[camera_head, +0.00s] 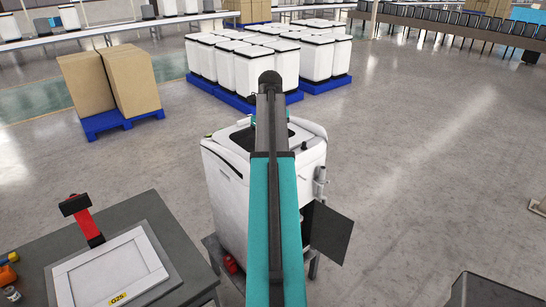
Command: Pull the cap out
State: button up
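A white machine (228,190) stands in the middle, under my teal and black arm. A dark panel (330,234) sticks out from its lower right side like an open door. A small dark knob (304,146) shows on its top to the right of my arm. Small fittings (320,183) show on its right side. I cannot tell which part, if any, is the cap. My arm hides the middle of the machine. My gripper's fingers do not show.
A grey table (157,212) at lower left bears a white-framed panel (150,250) and a red stand (88,224). Boxes (130,80) and white units (208,60) stand on blue pallets behind. A dark box (490,292) is at lower right. The floor on the right is mostly clear.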

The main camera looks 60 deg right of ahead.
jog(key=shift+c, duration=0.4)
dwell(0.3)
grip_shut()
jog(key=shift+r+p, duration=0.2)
jog(key=shift+p, duration=0.1)
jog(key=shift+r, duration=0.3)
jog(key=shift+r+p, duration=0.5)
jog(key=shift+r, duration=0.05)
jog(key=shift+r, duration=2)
